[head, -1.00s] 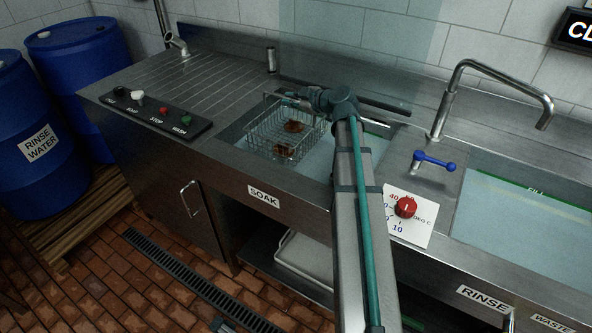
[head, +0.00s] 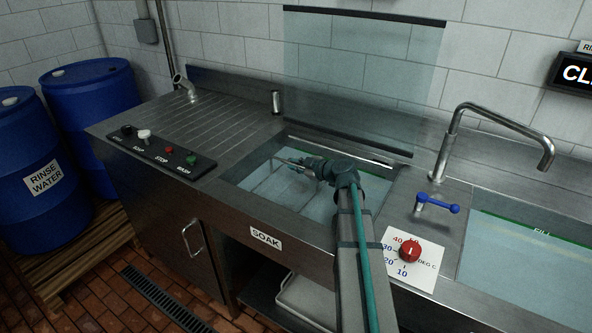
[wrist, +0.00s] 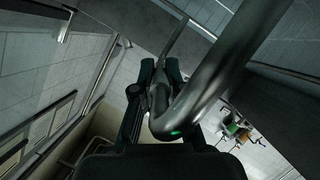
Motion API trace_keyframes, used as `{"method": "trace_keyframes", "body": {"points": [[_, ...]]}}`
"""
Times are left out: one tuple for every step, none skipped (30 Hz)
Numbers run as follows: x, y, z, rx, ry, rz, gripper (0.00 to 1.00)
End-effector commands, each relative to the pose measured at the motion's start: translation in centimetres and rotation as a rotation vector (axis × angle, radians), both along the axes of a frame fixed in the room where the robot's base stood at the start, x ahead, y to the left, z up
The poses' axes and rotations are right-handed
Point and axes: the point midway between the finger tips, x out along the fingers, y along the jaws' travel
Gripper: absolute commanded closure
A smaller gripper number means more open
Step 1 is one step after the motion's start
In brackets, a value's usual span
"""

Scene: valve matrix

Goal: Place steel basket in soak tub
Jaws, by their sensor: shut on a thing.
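The steel basket (head: 270,174) is low in the soak tub (head: 243,187), at its left side. Only its thin wire outline and handle show; most of its body is hard to make out in the pale water, and its contents cannot be seen. My gripper (head: 311,167) is over the tub, low near the water, shut on the basket's handle. In the wrist view, my gripper's fingers (wrist: 158,84) close around a thick curved metal bar (wrist: 205,90), which looks like the handle. Whether the basket touches the tub floor cannot be told.
A clear screen with dark edges (head: 362,75) stands behind the tub. A faucet (head: 457,135), blue lever (head: 437,205) and red dial (head: 410,250) are to the right. A button panel (head: 153,150) and a clear ribbed drainboard (head: 200,125) lie left.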

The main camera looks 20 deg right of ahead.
Motion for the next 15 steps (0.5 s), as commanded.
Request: {"method": "trace_keyframes", "body": {"points": [[0.0,0.0,-0.4,0.003,-0.001,0.000,1.00],[0.0,0.0,-0.8,0.003,-0.001,0.000,1.00],[0.0,0.0,-1.3,0.003,0.000,0.000,1.00],[0.0,0.0,-1.5,0.002,0.000,0.000,1.00],[0.0,0.0,-1.7,0.002,-0.002,0.000,1.00],[0.0,0.0,-1.8,0.002,-0.002,-0.001,1.00],[0.0,0.0,-1.9,0.001,-0.003,0.000,1.00],[0.0,0.0,-1.9,0.001,-0.003,0.000,1.00],[0.0,0.0,-1.9,0.001,-0.003,0.000,1.00],[0.0,0.0,-1.9,0.001,-0.003,0.000,1.00],[0.0,0.0,-1.9,0.001,-0.003,0.000,1.00],[0.0,0.0,-1.9,0.001,-0.003,0.000,1.00],[0.0,0.0,-1.9,0.001,-0.003,0.000,1.00],[0.0,0.0,-1.9,0.001,-0.003,0.000,1.00],[0.0,0.0,-2.0,0.001,-0.003,0.000,1.00]]}}
